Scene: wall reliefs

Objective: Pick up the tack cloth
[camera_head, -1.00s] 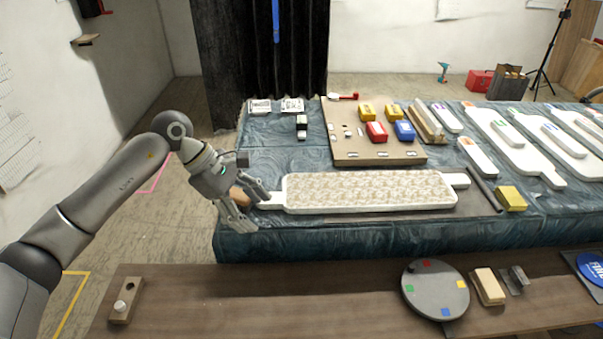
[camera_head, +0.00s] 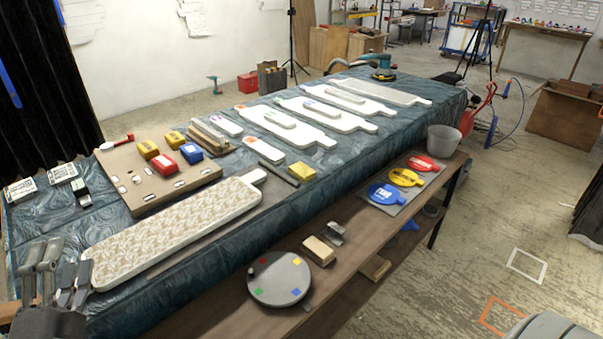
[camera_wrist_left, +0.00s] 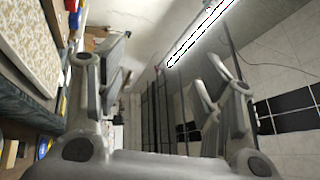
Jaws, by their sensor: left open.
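A small yellow folded pad (camera_head: 302,172) lies on the covered table beside a dark bar; it looks like the tack cloth, though I cannot be sure. My left gripper (camera_head: 57,262) is at the lower left of the head view, by the near-left end of the patterned relief panel (camera_head: 170,230), well away from the yellow pad. It is open. In the left wrist view its fingers (camera_wrist_left: 165,65) stand wide apart with nothing between them, and the yellow pad cannot be made out. My right gripper is not in view.
The blue-covered table (camera_head: 225,265) carries several white panels and a board (camera_head: 150,200) with yellow, red and blue boxes. The wooden bench (camera_head: 350,245) in front holds a round grey disc (camera_head: 279,280), a tan block (camera_head: 318,250) and coloured paddles (camera_head: 405,177). A grey bucket (camera_head: 443,140) stands farther right.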

